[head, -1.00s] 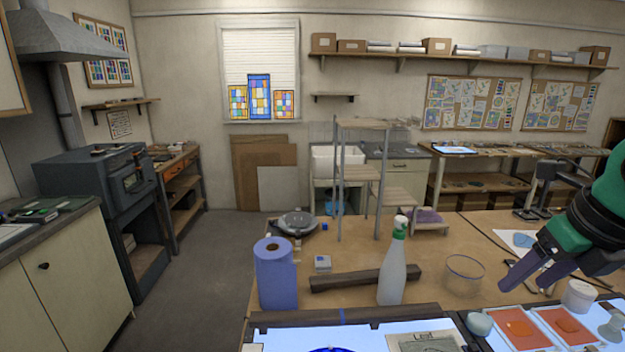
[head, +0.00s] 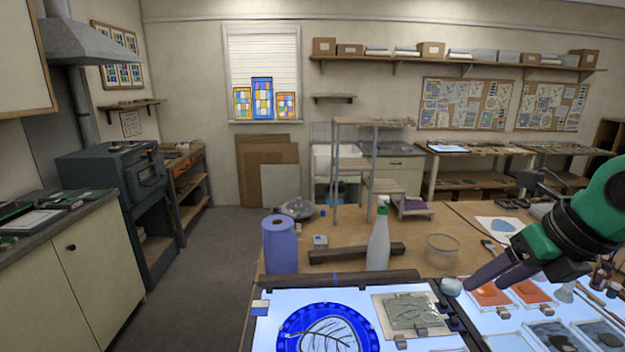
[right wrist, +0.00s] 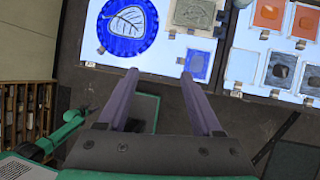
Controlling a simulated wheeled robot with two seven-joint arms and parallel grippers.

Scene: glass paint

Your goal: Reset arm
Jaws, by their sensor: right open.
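My right gripper (head: 483,284) comes in from the right in the head view, above the right part of the worktable. Its two fingers are spread, with nothing between them, and it also shows in the right wrist view (right wrist: 159,76). A round blue glass piece with a leaf drawing (head: 327,331) lies on the lit panel at the table's front, apart from the gripper. It also shows at the top of the right wrist view (right wrist: 127,22).
A blue paper roll (head: 280,247), a spray bottle (head: 378,242), a dark bar (head: 335,254) and a clear bowl (head: 443,249) stand or lie behind the lit panel. Orange glass samples (head: 490,294) lie near my right fingers. Open floor (head: 215,250) is left of the table.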

